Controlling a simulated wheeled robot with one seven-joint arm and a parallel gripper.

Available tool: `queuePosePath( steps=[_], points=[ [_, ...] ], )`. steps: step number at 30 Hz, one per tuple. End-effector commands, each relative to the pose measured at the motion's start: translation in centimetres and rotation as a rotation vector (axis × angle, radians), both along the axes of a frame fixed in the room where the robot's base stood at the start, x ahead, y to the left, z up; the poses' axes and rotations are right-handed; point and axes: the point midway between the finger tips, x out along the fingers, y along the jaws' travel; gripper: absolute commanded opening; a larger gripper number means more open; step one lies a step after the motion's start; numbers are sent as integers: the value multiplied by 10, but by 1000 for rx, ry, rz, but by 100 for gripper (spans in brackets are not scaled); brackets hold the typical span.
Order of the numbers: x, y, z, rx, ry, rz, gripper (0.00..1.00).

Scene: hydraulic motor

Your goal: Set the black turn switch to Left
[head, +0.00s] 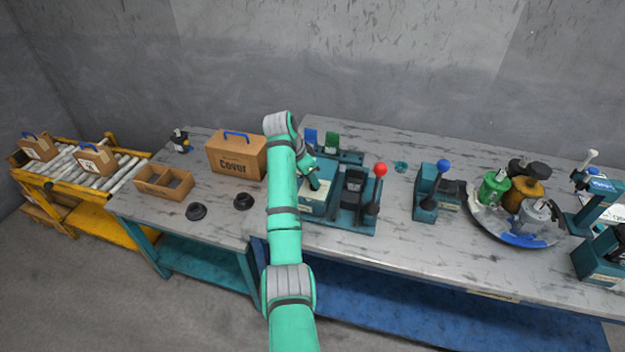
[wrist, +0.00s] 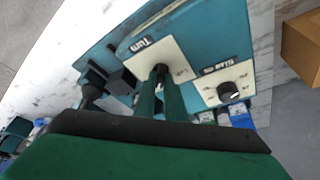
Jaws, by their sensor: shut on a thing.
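In the wrist view the black turn switch (wrist: 160,69) sits on a cream plate (wrist: 178,52) on the teal control box. My gripper (wrist: 161,88) is shut on this switch, its two green fingers close together at it. The fingers hide part of the switch, so its exact setting is unclear. In the head view my gripper (head: 314,184) is over the box with the cream top (head: 313,204), left of the red-knobbed lever; the switch is hidden there.
A second black knob (wrist: 230,91) with a white mark is on a nearby cream plate. The red-knobbed lever (head: 380,170) and blue-knobbed lever (head: 444,166) stand to the right. A cardboard box (head: 236,157) stands left of my arm. Black rings lie on the left table.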

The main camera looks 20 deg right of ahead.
Motion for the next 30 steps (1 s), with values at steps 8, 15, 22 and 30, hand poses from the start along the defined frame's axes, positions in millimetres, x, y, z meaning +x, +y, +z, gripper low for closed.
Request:
queuePosePath(
  steps=[8, 15, 22, 30],
  points=[
    [-2, 0, 0, 0, -3, 200, 0],
    [-3, -2, 1, -1, -3, 427, 0],
    [-4, -3, 1, -1, -5, 646, 0],
    [-5, -6, 2, -3, -5, 902, 0]
  ],
)
